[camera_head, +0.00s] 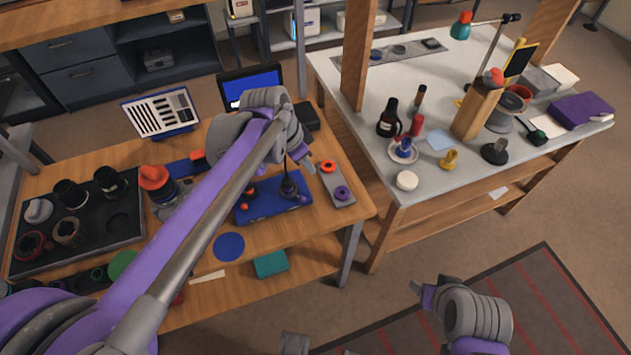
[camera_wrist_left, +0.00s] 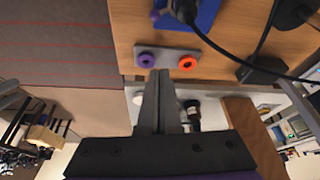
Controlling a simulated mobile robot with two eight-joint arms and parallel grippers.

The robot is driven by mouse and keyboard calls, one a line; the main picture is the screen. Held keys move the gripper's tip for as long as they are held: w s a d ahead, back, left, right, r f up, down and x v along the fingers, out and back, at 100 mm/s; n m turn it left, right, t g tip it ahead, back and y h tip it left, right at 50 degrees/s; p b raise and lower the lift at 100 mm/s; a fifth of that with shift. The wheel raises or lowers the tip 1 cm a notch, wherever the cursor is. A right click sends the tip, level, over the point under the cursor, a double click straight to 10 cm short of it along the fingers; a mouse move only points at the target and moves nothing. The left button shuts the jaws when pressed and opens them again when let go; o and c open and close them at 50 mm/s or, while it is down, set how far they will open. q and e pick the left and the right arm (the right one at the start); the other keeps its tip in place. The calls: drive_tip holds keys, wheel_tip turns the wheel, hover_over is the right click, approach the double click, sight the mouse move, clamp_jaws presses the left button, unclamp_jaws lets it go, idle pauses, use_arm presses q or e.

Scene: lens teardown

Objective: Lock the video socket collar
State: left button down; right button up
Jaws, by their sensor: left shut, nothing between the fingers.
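A blue board (camera_head: 262,208) lies on the wooden bench, with a dark plug-like part (camera_head: 290,187) upright on it. In the left wrist view the blue board (camera_wrist_left: 207,15) is cut off at the top edge, and a black cable runs from the dark part (camera_wrist_left: 184,10). I cannot pick out the socket collar for certain. A grey plate beside the board holds an orange ring (camera_wrist_left: 187,63) and a purple ring (camera_wrist_left: 147,60). My left gripper (camera_wrist_left: 160,73) is shut and empty, above the bench near these. My right gripper (camera_head: 418,289) is low over the floor; its fingers are unclear.
A black tray (camera_head: 120,225) with lens parts stands at the bench's left. A blue disc (camera_head: 229,247) and a teal block (camera_head: 271,263) lie near the front edge. A tablet-like screen (camera_head: 250,85) stands behind my left gripper. A white table (camera_head: 440,180) with several items is at right.

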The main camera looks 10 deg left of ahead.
use_arm(q)
drive_tip(key=shift+s, duration=0.2)
drive_tip(key=b+x, duration=0.1)
drive_tip(key=x, duration=0.9)
drive_tip(key=shift+w, duration=0.1)
drive_tip(key=shift+s+a+f, duration=0.25)
drive_tip(key=shift+s+a, duration=0.85)
drive_tip(key=shift+a, duration=0.05)
drive_tip(key=shift+s+a+f, duration=0.1)
drive_tip(key=shift+s+a, duration=0.15)
drive_tip(key=shift+s, duration=0.05)
